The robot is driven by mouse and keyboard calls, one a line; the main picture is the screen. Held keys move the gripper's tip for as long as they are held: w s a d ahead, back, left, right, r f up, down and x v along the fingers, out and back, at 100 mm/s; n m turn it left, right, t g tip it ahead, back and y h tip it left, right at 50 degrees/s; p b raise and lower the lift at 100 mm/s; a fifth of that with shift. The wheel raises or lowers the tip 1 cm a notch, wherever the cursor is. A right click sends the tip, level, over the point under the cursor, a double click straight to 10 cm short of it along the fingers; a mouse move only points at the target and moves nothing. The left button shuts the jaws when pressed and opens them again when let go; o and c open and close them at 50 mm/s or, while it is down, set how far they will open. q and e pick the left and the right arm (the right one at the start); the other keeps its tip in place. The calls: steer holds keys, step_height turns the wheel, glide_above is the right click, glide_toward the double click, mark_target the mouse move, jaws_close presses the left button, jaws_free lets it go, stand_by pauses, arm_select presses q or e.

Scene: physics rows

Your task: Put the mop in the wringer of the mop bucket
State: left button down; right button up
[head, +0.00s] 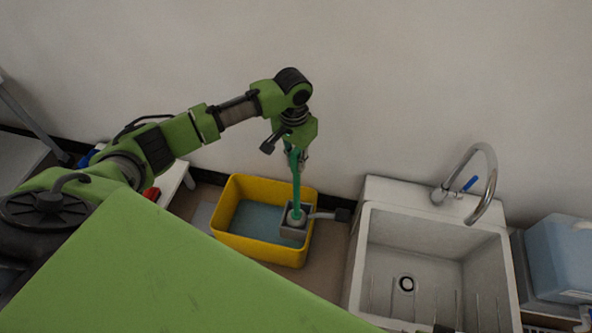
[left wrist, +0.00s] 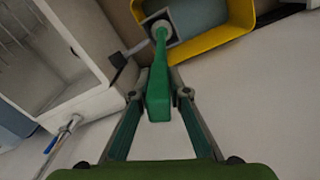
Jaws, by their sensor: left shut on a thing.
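The mop (head: 296,188) has a green handle and a pale head. My left gripper (head: 298,158) is shut on the top part of the handle, above the bucket. In the left wrist view, the mop (left wrist: 158,90) stands between the two fingers of the left gripper (left wrist: 158,95). The yellow mop bucket (head: 262,250) holds bluish water and stands on the floor by the wall. The grey wringer (head: 292,234) is at its right side, with a lever to the right. The mop's head shows at the wringer's opening; how deep it sits is hard to tell. My right gripper is out of view.
A white sink (head: 370,187) with a curved tap (head: 487,180) stands right of the bucket. A blue container (head: 560,258) is at the far right. A low white bench (head: 172,182) is left of the bucket, partly behind my arm.

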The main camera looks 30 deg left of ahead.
arm_select(q)
step_height(320, 180, down, 3)
steer(key=shift+b, duration=0.45)
steer(key=shift+f, duration=0.35)
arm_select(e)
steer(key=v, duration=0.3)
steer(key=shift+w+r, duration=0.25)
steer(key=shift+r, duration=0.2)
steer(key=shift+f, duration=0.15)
arm_select(q)
steer(key=c, duration=1.9)
jaws_free()
steer(key=shift+f, duration=0.1)
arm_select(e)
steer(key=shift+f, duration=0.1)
